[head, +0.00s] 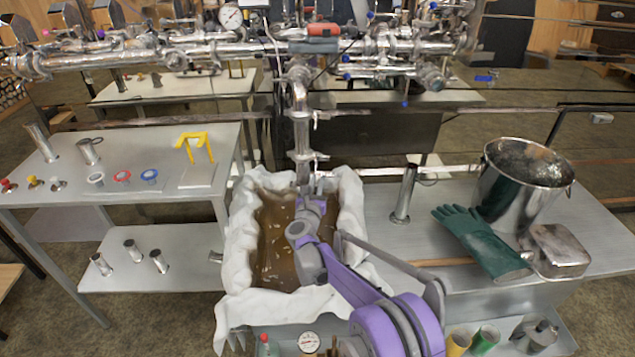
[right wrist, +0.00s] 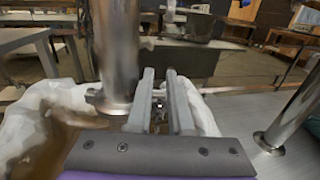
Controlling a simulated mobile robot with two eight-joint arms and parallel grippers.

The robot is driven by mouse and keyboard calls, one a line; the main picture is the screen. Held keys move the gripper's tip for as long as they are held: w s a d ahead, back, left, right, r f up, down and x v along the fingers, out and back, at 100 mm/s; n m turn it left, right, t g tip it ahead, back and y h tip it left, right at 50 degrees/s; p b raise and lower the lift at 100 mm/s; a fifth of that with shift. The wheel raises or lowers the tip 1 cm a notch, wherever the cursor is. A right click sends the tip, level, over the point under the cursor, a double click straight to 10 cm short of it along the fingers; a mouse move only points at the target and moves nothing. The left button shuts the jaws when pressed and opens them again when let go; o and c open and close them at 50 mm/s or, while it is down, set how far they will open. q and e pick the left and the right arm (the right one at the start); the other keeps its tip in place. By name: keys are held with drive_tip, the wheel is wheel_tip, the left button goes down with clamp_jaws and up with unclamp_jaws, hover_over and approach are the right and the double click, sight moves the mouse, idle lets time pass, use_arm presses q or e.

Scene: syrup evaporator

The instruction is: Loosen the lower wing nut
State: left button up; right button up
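A shiny vertical pipe (head: 301,130) comes down over the filter-lined basin, with an upper clamp (head: 314,116) and a lower clamp (head: 308,157) on it. A small wing-like part (head: 322,157) sticks out at the right of the lower clamp. My right gripper (head: 312,190) is just below it, beside the pipe's lower end. In the right wrist view the pipe (right wrist: 115,50) stands left of my two parallel fingers (right wrist: 161,100), which have a gap between them. A small metal part (right wrist: 158,104) shows in that gap; I cannot tell whether it is touched.
The basin (head: 235,255) has a white cloth lining and brown liquid inside. On the right bench are a steel tube (head: 405,193), green gloves (head: 480,240), a bucket (head: 510,200) and a metal tin (head: 556,250). A left table (head: 120,150) holds small fittings and a yellow stand.

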clamp_jaws()
drive_tip(key=shift+a+n, duration=0.15)
drive_tip(key=shift+n, duration=0.55)
unclamp_jaws()
